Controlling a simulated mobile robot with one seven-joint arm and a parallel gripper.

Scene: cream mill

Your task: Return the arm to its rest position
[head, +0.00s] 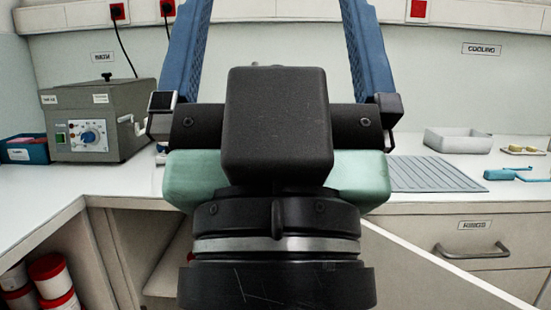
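My gripper (277,35) fills the middle of the head view, seen from behind its dark wrist. Its two blue fingers stand far apart and point up and away, with the tips cut off by the top edge. Only the pale wall shows between the visible parts of the fingers, and I see nothing held there. The rest of my arm is mostly below the frame.
A grey heating unit (100,125) and a blue box (24,149) stand on the left counter. A grooved grey mat (436,174), white tray (458,141), small dish (521,150) and blue tool (507,174) lie at right. Red-lidded tubs (50,280) sit below left.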

